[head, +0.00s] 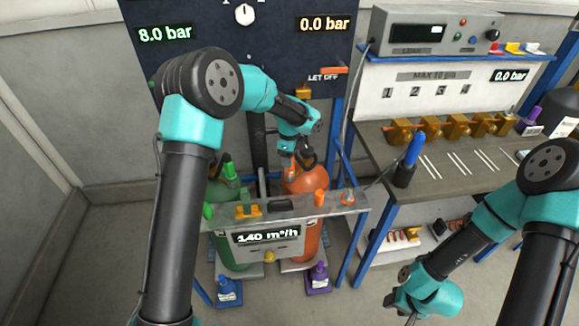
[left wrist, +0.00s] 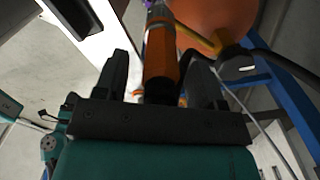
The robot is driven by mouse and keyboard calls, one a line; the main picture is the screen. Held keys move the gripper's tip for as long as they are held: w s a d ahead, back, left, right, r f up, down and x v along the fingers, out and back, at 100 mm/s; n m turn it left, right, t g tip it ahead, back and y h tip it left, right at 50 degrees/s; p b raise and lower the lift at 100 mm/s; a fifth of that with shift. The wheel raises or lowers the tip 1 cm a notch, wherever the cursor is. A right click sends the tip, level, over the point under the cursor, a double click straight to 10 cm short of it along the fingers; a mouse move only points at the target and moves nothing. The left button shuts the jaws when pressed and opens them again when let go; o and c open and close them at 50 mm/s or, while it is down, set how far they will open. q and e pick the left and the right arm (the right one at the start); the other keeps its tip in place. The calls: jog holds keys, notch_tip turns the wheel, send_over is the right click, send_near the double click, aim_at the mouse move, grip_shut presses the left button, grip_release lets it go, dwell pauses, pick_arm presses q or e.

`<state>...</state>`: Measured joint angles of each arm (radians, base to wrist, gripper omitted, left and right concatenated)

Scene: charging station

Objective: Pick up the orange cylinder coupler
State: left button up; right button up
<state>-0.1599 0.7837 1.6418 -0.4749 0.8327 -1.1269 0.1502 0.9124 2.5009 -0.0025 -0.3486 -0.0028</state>
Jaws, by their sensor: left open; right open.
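The fingers are apart, one on each side, with a visible gap at the left; contact on the right cannot be told. In the head view my left gripper (head: 296,160) is by the top of the orange gas cylinder (head: 305,235), largely hidden by its own wrist. My right gripper (head: 408,314) is at the bottom edge, mostly cut off, far from the coupler.
A metal shelf (head: 343,203) with small orange and green parts crosses in front of the gas cylinders. A green cylinder (head: 232,252) stands at left. A bench (head: 440,172) with brass blocks is at right, with a blue-handled tool (head: 414,150). A dark hose (left wrist: 285,70) runs from the valve.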

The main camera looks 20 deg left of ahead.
dwell(0.3)
pick_arm(q)
grip_shut()
dwell(0.5)
